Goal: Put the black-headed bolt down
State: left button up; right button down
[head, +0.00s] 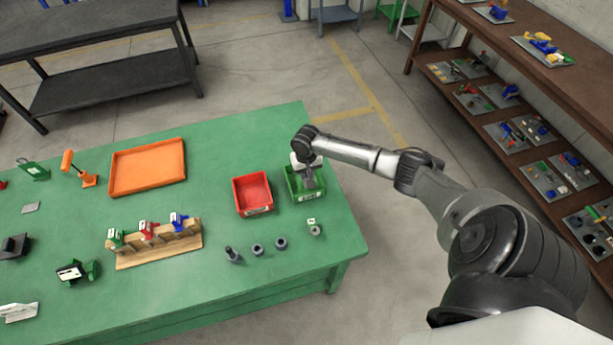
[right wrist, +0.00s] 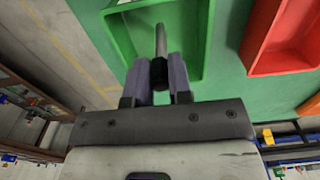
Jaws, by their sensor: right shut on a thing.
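My right gripper (head: 308,178) hangs over the green bin (head: 321,188) at the right end of the green table. In the right wrist view my right gripper (right wrist: 160,66) is shut on the black-headed bolt (right wrist: 160,73), with its black head between the two fingers. The bolt's grey shank sticks out beyond the fingertips, towards the inside of the green bin (right wrist: 118,36). I cannot tell whether the shank touches the bin floor. In the head view the bolt is too small to make out clearly. My left gripper is out of view.
A red bin (head: 252,196) stands just left of the green bin. Several small dark parts (head: 257,249) stand near the front edge. A wooden rack (head: 160,252) holds coloured pieces. An orange tray (head: 148,168) lies farther left. Bare table separates them.

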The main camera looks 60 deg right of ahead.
jog(key=shift+f, duration=1.3)
jog(key=shift+f, duration=0.15)
jog(key=c, duration=1)
grip_release()
jog(key=shift+c, duration=0.2)
